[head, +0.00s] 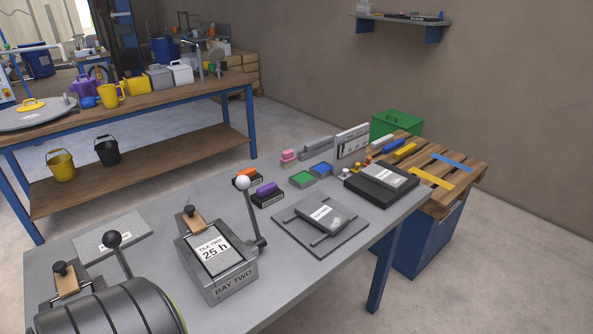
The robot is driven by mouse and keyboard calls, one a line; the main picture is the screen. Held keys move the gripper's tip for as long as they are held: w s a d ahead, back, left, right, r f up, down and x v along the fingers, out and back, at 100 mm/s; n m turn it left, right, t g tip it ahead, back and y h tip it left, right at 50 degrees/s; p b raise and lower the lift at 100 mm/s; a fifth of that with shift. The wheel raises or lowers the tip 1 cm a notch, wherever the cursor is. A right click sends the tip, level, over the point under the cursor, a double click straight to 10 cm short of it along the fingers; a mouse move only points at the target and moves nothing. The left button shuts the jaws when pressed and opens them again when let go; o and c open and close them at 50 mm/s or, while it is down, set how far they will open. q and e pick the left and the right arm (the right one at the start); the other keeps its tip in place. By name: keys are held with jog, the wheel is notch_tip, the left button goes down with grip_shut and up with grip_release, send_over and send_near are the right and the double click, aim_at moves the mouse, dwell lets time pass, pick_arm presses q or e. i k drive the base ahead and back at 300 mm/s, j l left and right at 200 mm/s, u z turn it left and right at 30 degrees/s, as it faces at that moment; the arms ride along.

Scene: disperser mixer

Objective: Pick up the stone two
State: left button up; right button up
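No label reading "stone two" is legible, so I cannot tell which thing it is. A block labelled "TILE TWO 25 h" (212,250) sits in the grey holder marked "BAY TWO" (233,286), with a wooden-topped dark knob (190,214) at its back and a white-ball lever (243,184) beside it. A labelled grey slab (322,213) lies on a dark grey plate (285,231). Another labelled slab (383,176) lies on a black base (370,193). A flat speckled slab (125,229) lies at left, its label too small to read. Neither gripper is in view.
A black-ball lever (113,240) rises at left. A large dark rounded shape hides the bench's lower left. A wooden-topped blue crate (425,240) adjoins the right end.

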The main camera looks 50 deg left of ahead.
aim_at(266, 195)
jog(key=i+l+u, duration=0.1)
jog(key=i+u, duration=0.4)
jog(key=i+l+u, duration=0.25)
jog(key=i+u, duration=0.25)
jog(key=i+l+u, duration=0.3)
jog(key=l+u, duration=0.15)
